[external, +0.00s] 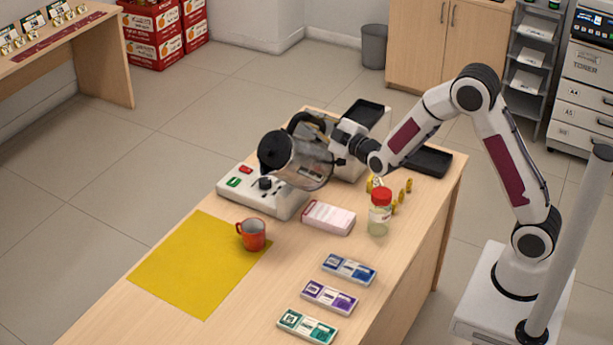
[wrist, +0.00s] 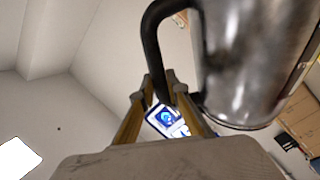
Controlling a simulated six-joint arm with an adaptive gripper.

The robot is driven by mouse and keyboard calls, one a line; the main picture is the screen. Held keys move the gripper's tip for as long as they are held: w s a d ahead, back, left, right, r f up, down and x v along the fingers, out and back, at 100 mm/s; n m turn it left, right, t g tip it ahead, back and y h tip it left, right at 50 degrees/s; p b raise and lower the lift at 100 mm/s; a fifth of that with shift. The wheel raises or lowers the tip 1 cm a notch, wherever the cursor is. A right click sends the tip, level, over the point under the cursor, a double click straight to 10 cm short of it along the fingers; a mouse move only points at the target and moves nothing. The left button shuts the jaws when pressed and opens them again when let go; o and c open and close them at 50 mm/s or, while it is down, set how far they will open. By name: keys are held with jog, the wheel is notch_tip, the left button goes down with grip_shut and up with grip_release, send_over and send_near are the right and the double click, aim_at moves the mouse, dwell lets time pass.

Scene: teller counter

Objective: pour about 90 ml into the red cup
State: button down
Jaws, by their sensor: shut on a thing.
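The red cup (external: 254,236) stands upright at the right edge of a yellow mat (external: 190,265), its handle to the left. My gripper (external: 327,128) is shut on the black handle of a grey, see-through jug (external: 312,165) with a black lid. The jug is held tilted in the air, lid end to the left, behind the cup and apart from it. In the wrist view, the yellow fingers of my gripper (wrist: 160,88) close around the handle, and the shiny jug (wrist: 248,65) fills the upper right. The liquid level cannot be made out, and no stream shows.
A white device with buttons (external: 258,197) sits below the jug. Black trays (external: 430,160) are at the back. The mat's left part is clear.

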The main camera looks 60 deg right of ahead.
jog(key=shift+s+d+f+m, duration=0.15)
jog(key=shift+d+f+m, duration=0.1)
jog(key=shift+d+m, duration=0.35)
jog(key=shift+s+d+f+m, duration=0.1)
jog(key=shift+d+f+m, duration=0.1)
jog(key=shift+d+m, duration=0.4)
jog(key=shift+s+d+f+m, duration=0.15)
jog(key=shift+d+f+m, duration=0.1)
jog(key=shift+d+m, duration=0.3)
jog(key=shift+s+d+f+m, duration=0.25)
jog(key=shift+d+f+m, duration=0.9)
jog(key=shift+m, duration=0.1)
notch_tip(320, 180, down, 6)
jog(key=d+m, duration=0.2)
jog(key=m, duration=0.2)
jog(key=shift+s+r, duration=0.15)
jog(key=shift+d, duration=0.1)
